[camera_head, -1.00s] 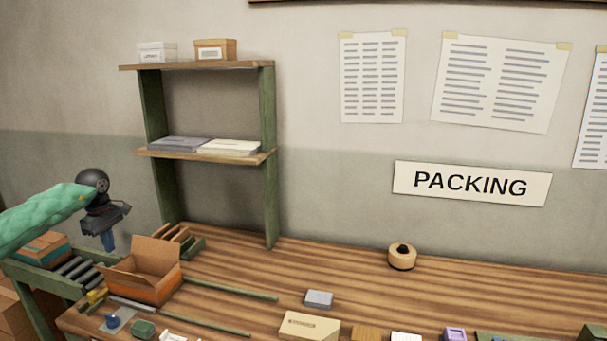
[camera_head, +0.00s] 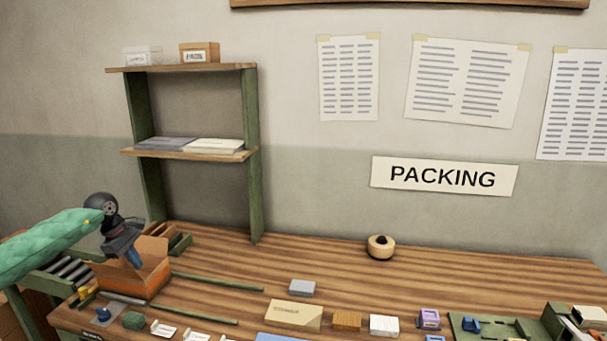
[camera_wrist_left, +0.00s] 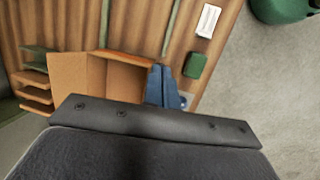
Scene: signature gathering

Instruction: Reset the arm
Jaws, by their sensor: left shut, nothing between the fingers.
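My left arm, in a green sleeve, comes in from the left in the head view. My left gripper (camera_head: 133,258) is shut and empty, its blue fingers pointing down in front of the open cardboard box (camera_head: 150,279). In the left wrist view the shut blue fingers (camera_wrist_left: 160,84) show beside the box (camera_wrist_left: 88,78). From these views I cannot tell whether the fingers touch the box. My right gripper is not in view.
The wooden table (camera_head: 330,258) holds a tape roll (camera_head: 381,248), a grey block (camera_head: 302,288), a tan package (camera_head: 293,314) and several small items along its front. A green-framed shelf (camera_head: 190,152) stands behind. The table's back middle is mostly clear.

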